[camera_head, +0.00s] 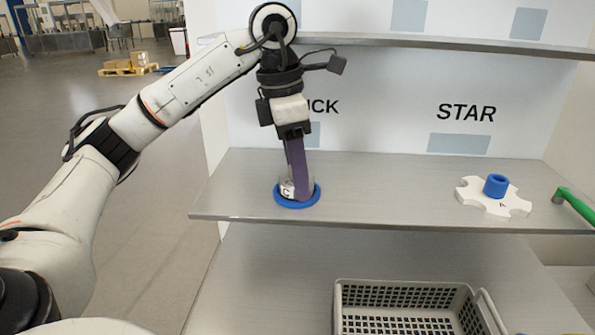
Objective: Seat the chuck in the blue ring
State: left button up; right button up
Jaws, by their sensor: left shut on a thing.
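The blue ring (297,203) lies flat near the left front of the grey shelf. My left gripper (297,180) points down over it from above, its purple-grey fingers shut on the chuck (287,191). Only a small pale part of the chuck shows, with a dark letter on it; the fingers hide much of the rest. The chuck's lower end is within the outline of the ring. I cannot tell whether it rests fully on the shelf. My right gripper is not in view.
A white star-shaped piece (515,205) with a blue cylinder (496,185) on it stands at the shelf's right, near a green handle (574,205). A grey basket (403,286) sits below. An upper shelf (450,45) runs behind my wrist. The shelf middle is clear.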

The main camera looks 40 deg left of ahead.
pick_arm(q)
jog(key=o, duration=1.6)
jog(key=shift+r+p, duration=0.9)
jog(key=shift+r, duration=2.6)
